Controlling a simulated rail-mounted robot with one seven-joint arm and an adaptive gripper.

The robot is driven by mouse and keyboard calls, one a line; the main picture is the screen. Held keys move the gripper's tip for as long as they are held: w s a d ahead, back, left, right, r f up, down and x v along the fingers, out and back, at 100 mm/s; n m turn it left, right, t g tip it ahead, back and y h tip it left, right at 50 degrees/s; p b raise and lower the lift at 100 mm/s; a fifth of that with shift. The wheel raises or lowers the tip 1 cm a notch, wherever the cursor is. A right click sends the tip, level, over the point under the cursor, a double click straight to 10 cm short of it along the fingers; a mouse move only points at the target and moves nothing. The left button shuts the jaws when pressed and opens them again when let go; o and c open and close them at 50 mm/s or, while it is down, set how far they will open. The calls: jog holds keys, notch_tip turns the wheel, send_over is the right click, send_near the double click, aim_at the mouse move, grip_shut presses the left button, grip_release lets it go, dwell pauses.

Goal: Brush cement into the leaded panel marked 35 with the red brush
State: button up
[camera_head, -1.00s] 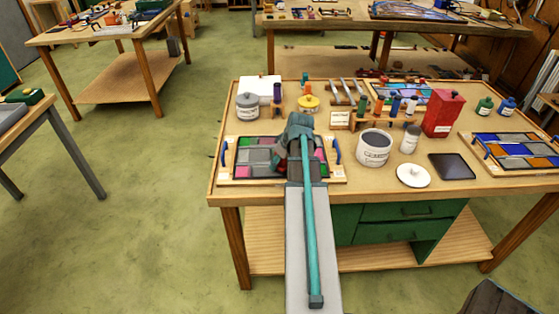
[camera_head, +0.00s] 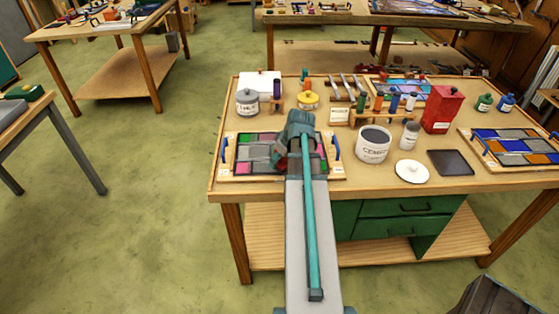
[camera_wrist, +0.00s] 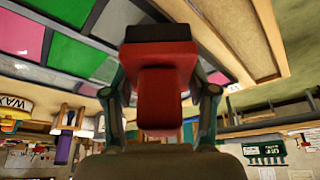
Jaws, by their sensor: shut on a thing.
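My gripper (camera_wrist: 160,98) is shut on the red brush (camera_wrist: 165,88), one finger on each side of its red handle; the brush's dark end points to the top of the wrist view. A leaded panel (camera_head: 246,153) with grey, green and pink panes lies in a wooden frame at the table's front left; it also shows in the wrist view (camera_wrist: 38,42). My gripper (camera_head: 283,157) is over its right part and hides some panes. Its label is too small to read. The open cement tub (camera_head: 373,155) stands to the right. I cannot tell whether the bristles touch the panel.
Blue handles (camera_head: 336,147) stand at the frame's sides. A white lid (camera_head: 411,171), a small jar (camera_head: 409,134), a dark tray (camera_head: 451,163) and a red can (camera_head: 442,110) are to the right. Another leaded panel (camera_head: 513,146) lies at the far right. Jars stand behind the near-left panel.

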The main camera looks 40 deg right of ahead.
jog(key=shift+r+p, duration=1.25)
jog(key=shift+r, duration=1.05)
